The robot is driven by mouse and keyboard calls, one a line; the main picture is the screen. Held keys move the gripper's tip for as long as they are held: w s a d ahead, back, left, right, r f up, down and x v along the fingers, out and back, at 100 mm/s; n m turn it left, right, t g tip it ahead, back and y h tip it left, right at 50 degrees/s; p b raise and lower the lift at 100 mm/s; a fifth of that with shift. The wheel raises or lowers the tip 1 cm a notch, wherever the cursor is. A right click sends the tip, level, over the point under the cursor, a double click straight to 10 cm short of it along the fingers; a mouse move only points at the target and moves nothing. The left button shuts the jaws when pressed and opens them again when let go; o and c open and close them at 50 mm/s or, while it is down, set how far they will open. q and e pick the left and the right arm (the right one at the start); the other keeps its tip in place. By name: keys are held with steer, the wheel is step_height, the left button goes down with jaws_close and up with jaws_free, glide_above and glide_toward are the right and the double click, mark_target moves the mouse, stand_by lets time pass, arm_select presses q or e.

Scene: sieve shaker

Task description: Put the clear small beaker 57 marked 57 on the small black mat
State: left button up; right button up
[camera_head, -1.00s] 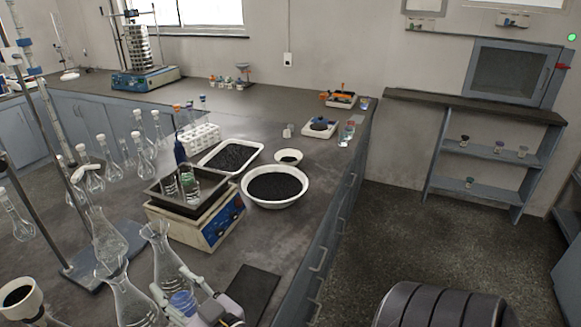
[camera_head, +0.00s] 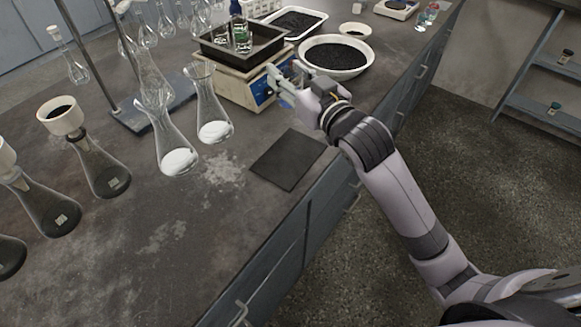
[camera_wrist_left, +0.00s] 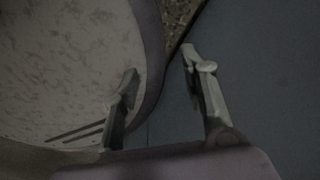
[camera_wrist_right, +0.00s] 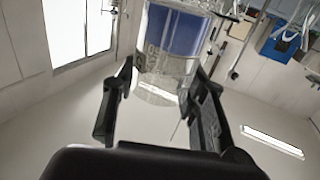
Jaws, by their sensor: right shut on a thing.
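The small black mat (camera_head: 288,160) lies flat and bare near the bench's front edge. My right gripper (camera_head: 280,88) is shut on a clear small beaker with blue in it, held above the bench just beyond the mat. In the head view the fingers mostly hide this beaker. In the right wrist view the beaker (camera_wrist_right: 168,62) stands between both fingers (camera_wrist_right: 160,100); faint marks show on its wall, but I cannot read the number. My left gripper (camera_wrist_left: 160,88) shows only in the left wrist view, open and empty.
A balance (camera_head: 243,86) bearing a black tray (camera_head: 262,52) with glassware stands close to my right gripper. A white bowl of black grains (camera_head: 336,70) is behind it. Flasks with white powder (camera_head: 179,160) stand left of the mat.

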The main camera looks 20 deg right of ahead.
steer(key=shift+w+d+b, duration=0.3)
steer(key=shift+w+b, duration=0.45)
steer(key=shift+w, duration=0.2)
arm_select(q)
step_height(320, 180, down, 4)
steer(key=shift+w+f+b, duration=0.15)
steer(key=shift+f+b, duration=0.1)
steer(key=shift+b, duration=0.75)
arm_select(e)
glide_above(290, 156)
step_height(290, 156, down, 19)
steer(key=shift+a+f, duration=0.1)
steer(key=shift+f, duration=0.1)
steer(key=o, duration=1.2)
steer(key=shift+f, duration=0.15)
